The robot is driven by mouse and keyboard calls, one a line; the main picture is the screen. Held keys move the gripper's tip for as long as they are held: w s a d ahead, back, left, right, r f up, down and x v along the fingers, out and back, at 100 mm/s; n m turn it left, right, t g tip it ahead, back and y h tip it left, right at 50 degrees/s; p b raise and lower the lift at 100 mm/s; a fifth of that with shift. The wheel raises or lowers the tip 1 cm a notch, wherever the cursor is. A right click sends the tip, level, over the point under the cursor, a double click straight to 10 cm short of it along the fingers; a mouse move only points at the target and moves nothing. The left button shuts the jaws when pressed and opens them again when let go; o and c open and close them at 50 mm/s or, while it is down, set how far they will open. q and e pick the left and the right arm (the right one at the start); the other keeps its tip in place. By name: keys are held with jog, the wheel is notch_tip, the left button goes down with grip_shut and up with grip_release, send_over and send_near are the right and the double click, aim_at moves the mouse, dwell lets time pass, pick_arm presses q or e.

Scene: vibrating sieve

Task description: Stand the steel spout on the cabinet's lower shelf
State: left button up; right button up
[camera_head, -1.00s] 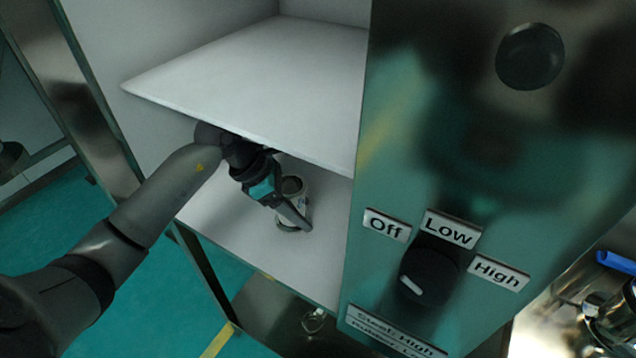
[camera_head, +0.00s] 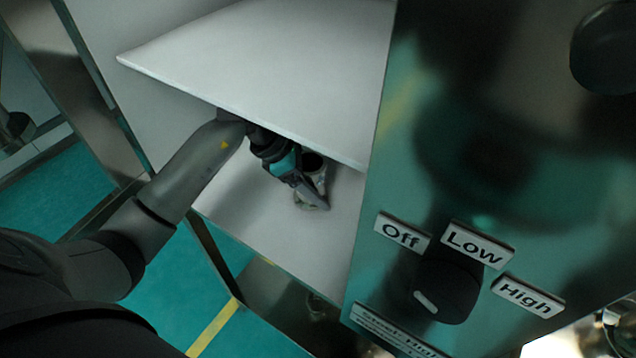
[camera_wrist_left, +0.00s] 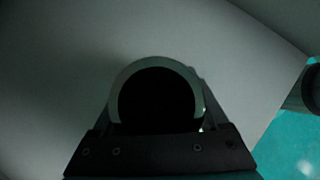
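The steel spout (camera_head: 320,178), a short round tube with a dark open top, is upright on or just above the cabinet's lower shelf (camera_head: 262,222). I cannot tell whether its base touches the shelf. My left gripper (camera_head: 318,192) reaches in under the upper shelf, with its fingers around the spout. In the left wrist view the spout's pale rim (camera_wrist_left: 157,63) and dark opening sit between the fingers (camera_wrist_left: 160,122), which appear shut on its sides. The fingers hide part of the spout. My right gripper is in neither view.
The white upper shelf (camera_head: 260,60) overhangs my left wrist closely. A steel control panel (camera_head: 400,180) with an Off/Low/High knob (camera_head: 446,290) stands to the right. Bare lower shelf lies in front of the spout.

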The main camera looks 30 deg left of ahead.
pick_arm(q)
jog(key=shift+o, duration=1.3)
jog(key=shift+a+r, duration=0.2)
jog(key=shift+r, duration=0.3)
jog(key=s+a, duration=0.2)
jog(key=a, duration=0.1)
jog(key=s+a, duration=0.2)
jog(key=a, duration=0.2)
jog(key=s+a+p, duration=0.1)
jog(key=s+a, duration=0.1)
jog(key=a, duration=0.1)
jog(key=shift+s+a+r, duration=0.1)
jog(key=shift+a, duration=0.2)
